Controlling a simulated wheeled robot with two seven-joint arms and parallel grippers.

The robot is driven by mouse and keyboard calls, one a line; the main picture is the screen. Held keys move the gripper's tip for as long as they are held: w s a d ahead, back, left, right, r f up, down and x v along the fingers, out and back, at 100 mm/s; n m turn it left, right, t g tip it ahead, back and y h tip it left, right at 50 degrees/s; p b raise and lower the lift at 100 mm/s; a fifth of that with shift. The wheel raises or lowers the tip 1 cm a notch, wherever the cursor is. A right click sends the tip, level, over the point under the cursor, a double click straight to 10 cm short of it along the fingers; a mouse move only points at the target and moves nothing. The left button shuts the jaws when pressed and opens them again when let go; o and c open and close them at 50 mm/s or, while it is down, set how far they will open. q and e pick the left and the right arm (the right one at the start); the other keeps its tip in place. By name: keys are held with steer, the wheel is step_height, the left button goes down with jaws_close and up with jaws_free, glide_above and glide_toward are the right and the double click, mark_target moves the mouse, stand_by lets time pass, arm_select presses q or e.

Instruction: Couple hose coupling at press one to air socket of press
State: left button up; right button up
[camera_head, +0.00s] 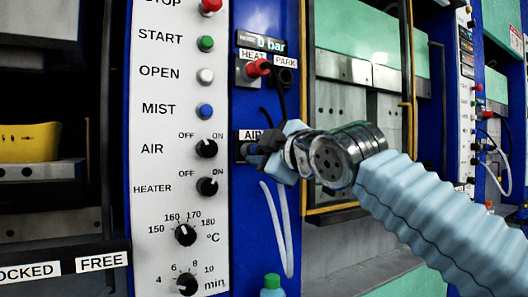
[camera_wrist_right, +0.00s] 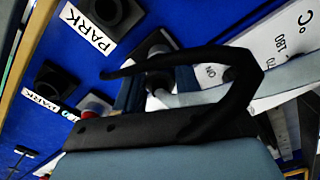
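My right gripper (camera_head: 268,150) is at the press panel, just right of the air socket (camera_head: 242,151) under the AIR label. It appears shut on the hose coupling, which its fingers mostly hide in the head view. In the right wrist view a blue-grey piece, seemingly the coupling (camera_wrist_right: 130,92), shows beyond the dark finger. It points toward a dark round socket (camera_wrist_right: 152,45). I cannot tell whether they touch. A white hose (camera_head: 287,240) hangs below the gripper, and it also shows in the wrist view (camera_wrist_right: 210,96). My left gripper is not in view.
Above are a red heater plug (camera_head: 258,68) in the HEAT socket and a PARK socket (camera_head: 285,76), with a black cable hanging down. Left is the white control panel (camera_head: 180,120) with buttons and knobs. Another press (camera_head: 466,100) is right.

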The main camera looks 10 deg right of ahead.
steer(key=o, duration=0.4)
steer(key=shift+c, duration=0.2)
steer(key=shift+s+d+f, duration=0.1)
steer(key=shift+s+d, duration=0.05)
steer(key=shift+s, duration=0.15)
steer(key=b+v, duration=0.3)
steer(key=v, duration=1)
steer(key=shift+s, duration=0.1)
